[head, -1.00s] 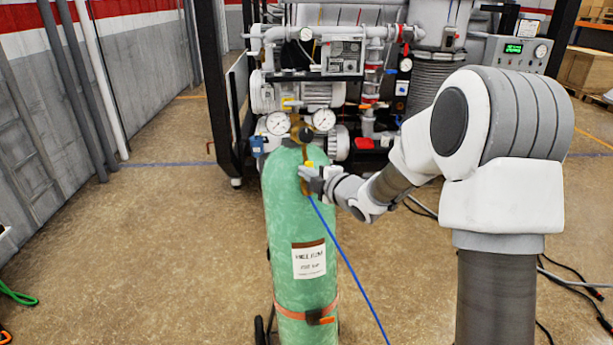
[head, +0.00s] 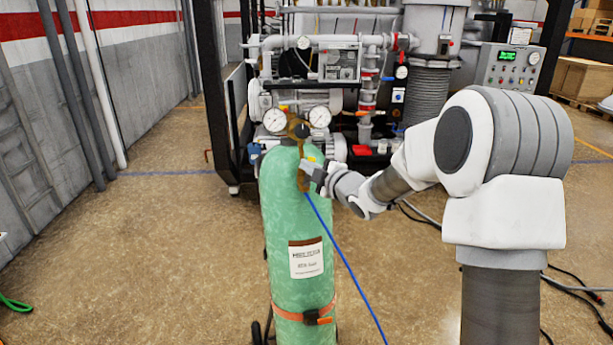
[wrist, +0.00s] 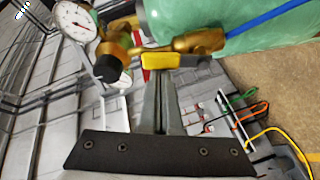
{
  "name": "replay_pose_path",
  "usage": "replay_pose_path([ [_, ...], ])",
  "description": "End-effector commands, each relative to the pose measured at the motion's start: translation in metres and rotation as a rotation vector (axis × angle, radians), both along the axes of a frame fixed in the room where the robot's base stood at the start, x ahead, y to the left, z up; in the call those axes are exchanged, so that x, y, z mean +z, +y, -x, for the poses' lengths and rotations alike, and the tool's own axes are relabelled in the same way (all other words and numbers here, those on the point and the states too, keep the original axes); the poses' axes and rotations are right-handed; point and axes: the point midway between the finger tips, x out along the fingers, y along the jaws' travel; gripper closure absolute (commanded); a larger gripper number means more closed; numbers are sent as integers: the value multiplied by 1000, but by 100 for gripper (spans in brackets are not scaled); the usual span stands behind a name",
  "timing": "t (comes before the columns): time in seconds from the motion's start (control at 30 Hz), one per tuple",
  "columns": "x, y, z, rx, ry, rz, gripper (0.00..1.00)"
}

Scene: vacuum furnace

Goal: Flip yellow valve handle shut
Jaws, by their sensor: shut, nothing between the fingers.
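The yellow valve handle (wrist: 161,61) sits on a brass valve body (wrist: 200,42) at the top of the wrist view. It also shows as a small yellow patch (head: 310,159) in the head view. My gripper (wrist: 161,76) has its two fingers together with nothing between them. Its tips are right at the lower edge of the handle in the wrist view; I cannot tell if they touch it. In the head view my gripper (head: 308,168) is at the right of the brass fitting, in front of the green cylinder (head: 290,215). The handle's far side is hidden.
Two round gauges (head: 274,120) stand on the cylinder's top. A blue hose (head: 345,262) runs down from the brass fitting. The vacuum furnace frame with pipes and a pump (head: 308,98) stands behind. Open floor (head: 170,250) lies to the left; cables lie at the right.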

Motion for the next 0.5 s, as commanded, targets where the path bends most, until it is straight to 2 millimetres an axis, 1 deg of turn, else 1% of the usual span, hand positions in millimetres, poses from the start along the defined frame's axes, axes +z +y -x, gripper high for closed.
replay_pose_path([
  [0.03, -6, -3, -2, -11, 5, -34, 100],
  [0.5, -13, -22, -5, -119, 87, -459, 100],
])
